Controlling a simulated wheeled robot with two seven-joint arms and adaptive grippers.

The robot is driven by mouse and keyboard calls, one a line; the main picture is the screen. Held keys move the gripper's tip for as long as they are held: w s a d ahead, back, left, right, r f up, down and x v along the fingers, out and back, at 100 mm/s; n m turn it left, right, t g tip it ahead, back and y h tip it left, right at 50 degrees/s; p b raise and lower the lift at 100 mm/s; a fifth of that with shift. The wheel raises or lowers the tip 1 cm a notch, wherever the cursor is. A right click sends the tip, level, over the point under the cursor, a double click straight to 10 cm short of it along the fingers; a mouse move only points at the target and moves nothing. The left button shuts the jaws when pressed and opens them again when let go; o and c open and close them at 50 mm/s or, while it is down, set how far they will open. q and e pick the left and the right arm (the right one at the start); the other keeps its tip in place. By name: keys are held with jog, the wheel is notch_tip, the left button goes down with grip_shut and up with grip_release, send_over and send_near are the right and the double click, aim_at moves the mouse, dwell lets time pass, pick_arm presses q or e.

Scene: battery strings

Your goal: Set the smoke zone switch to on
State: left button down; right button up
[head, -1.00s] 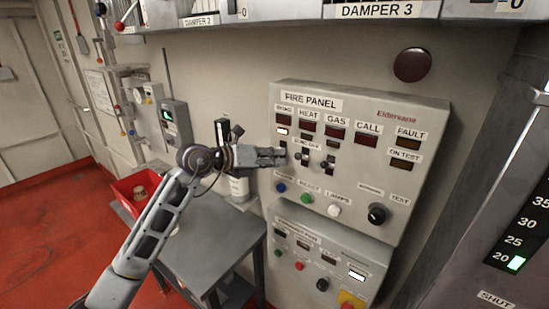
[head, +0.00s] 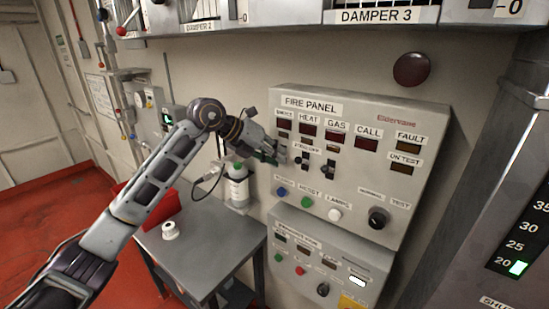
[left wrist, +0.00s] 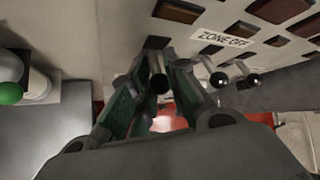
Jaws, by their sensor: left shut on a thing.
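The grey fire panel (head: 350,180) is on the wall at the centre right of the head view. Its smoke zone switch is the leftmost of a row of small levers, mostly hidden behind my left gripper (head: 276,155). In the left wrist view my left gripper (left wrist: 160,90) is shut on the smoke zone switch (left wrist: 160,82), its black tip between the fingers. The heat switch (left wrist: 218,79) and gas switch (left wrist: 253,79) stand free beside it. The small lamp (head: 284,135) under the smoke window looks dark. My right gripper is not in view.
Below the levers are a blue button (head: 281,191), a green button (head: 306,201) and a black knob (head: 378,217). A lower panel (head: 325,265) is beneath.

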pick_arm(q)
jog(key=shift+w+r+g+y, duration=0.1)
jog(key=shift+r+g+y, duration=0.2)
jog(key=shift+r, duration=0.1)
dwell(0.5)
jog(key=c, duration=1.3)
grip_release()
jog(key=shift+c, duration=0.2)
jog(key=v, duration=1.1)
jog(key=shift+a+r, duration=0.2)
jog(key=shift+r, duration=0.25)
jog(key=shift+w, duration=0.1)
